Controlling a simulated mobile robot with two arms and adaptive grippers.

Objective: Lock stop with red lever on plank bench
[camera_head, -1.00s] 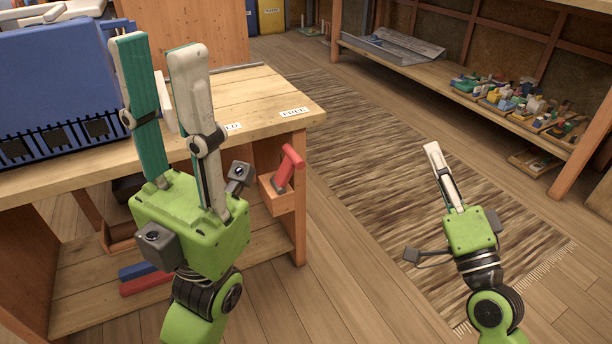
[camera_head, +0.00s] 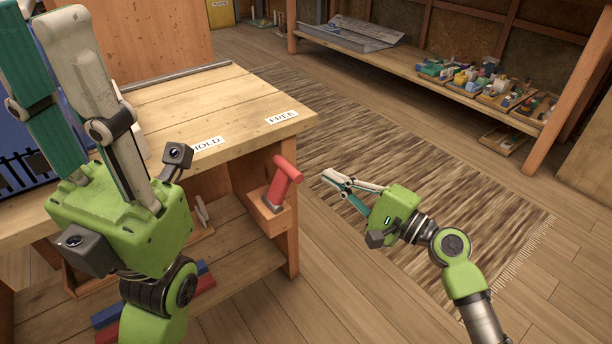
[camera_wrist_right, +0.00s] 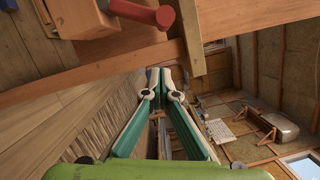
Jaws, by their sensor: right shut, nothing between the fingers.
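The red lever (camera_head: 283,180) stands up from a wooden block (camera_head: 268,212) on the right end of the plank bench (camera_head: 165,105), below the FREE label (camera_head: 283,117). The HOLD label (camera_head: 208,143) is further left on the bench top. In the right wrist view the red lever (camera_wrist_right: 140,13) and its block (camera_wrist_right: 78,16) show at the upper left. My right gripper (camera_head: 326,178) is shut and empty, just right of the lever and apart from it. My left gripper (camera_head: 42,15) is open over the bench's left part, its tips partly cut off.
A blue case (camera_head: 75,125) sits on the bench behind my left gripper. A low shelf (camera_head: 405,62) with trays of small items runs along the back wall. A striped rug (camera_head: 400,150) covers the floor right of the bench.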

